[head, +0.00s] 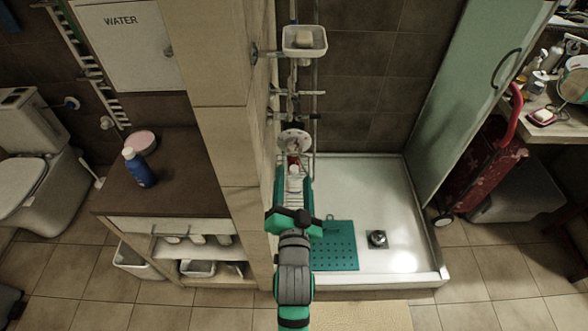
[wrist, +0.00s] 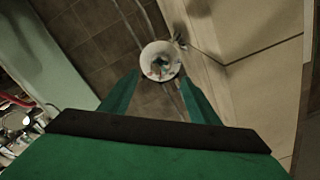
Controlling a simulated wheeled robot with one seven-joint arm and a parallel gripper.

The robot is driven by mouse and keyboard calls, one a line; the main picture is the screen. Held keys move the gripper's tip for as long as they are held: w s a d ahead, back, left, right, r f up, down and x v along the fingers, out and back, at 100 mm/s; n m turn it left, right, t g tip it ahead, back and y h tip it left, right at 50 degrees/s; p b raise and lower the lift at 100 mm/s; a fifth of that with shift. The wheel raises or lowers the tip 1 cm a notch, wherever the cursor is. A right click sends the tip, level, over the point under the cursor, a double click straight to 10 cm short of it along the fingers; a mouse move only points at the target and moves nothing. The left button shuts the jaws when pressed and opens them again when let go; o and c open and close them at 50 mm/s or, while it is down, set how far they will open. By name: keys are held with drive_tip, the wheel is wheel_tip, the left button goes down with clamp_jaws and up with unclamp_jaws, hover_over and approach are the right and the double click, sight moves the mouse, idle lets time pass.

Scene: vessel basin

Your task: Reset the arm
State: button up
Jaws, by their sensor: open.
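My gripper (wrist: 160,79) is open in the wrist view, its two green fingers apart with nothing visible between their tips. Beyond the fingertips, a round white container (wrist: 160,48) with small things in it hangs by the tiled wall. In the head view my arm (head: 293,270) reaches forward from the bottom middle, along the end of the beige partition. The head view does not show the fingers clearly. A round pale item (head: 293,139) shows just past the arm's far end in the head view.
The beige partition (head: 222,130) stands close on the left of my arm. A white soap dish (head: 304,41) is on the wall above. The shower tray (head: 375,190) with a green mat (head: 334,247) lies right. A glass door (head: 470,100) stands farther right.

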drive_tip(key=shift+s, duration=0.55)
drive_tip(key=s+f+n+g, duration=0.1)
drive_tip(key=s+f+n, duration=0.1)
drive_tip(key=s+f, duration=0.45)
drive_tip(key=s+f+n, duration=0.1)
drive_tip(key=s+f, duration=0.3)
drive_tip(key=s, duration=0.5)
drive_tip(key=s+f+n+g, duration=0.1)
drive_tip(key=s+f+n, duration=0.1)
drive_tip(key=s, duration=1.6)
drive_tip(key=shift+s+f+n+g, duration=0.2)
drive_tip(key=shift+n+g, duration=0.1)
drive_tip(key=shift+n, duration=0.6)
drive_tip(key=shift+s, duration=0.1)
drive_tip(key=shift+c, duration=0.2)
